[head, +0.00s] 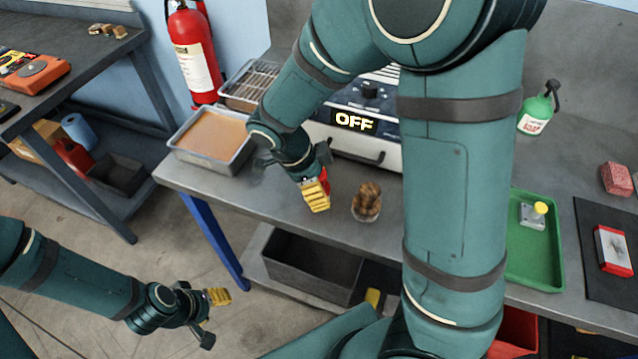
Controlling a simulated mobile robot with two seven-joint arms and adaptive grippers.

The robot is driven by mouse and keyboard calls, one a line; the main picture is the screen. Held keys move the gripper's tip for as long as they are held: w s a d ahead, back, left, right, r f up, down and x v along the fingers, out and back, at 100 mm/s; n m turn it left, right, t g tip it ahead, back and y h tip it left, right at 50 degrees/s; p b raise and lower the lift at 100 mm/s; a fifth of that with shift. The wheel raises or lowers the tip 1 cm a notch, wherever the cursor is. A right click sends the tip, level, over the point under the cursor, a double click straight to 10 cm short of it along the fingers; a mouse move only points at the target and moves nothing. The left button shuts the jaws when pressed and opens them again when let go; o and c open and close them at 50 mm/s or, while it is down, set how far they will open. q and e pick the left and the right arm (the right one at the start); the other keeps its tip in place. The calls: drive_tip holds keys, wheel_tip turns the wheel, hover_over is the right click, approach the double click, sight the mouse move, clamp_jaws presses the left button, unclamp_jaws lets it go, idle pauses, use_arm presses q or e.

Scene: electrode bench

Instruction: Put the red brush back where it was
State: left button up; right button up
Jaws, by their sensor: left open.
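My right gripper (314,187) points down over the bench's front edge, left of the glass jar. It is shut on a small red thing (325,176), which I take for the red brush; the yellow finger hides most of it, and its bristles do not show. My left gripper (212,312) is open and empty, low over the floor in front of the bench.
A glass jar (367,203) with brown contents stands right of my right gripper. Behind are an oven reading OFF (400,150) and a tan-filled tray (245,158). At right are a green tray (547,276) and a red-and-white block (613,251) on a dark mat (592,215).

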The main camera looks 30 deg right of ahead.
idle(0.3)
drive_tip(key=shift+r, duration=0.2)
drive_tip(key=p+v, duration=0.3)
drive_tip(key=v, duration=0.9)
drive_tip(key=shift+f, duration=0.1)
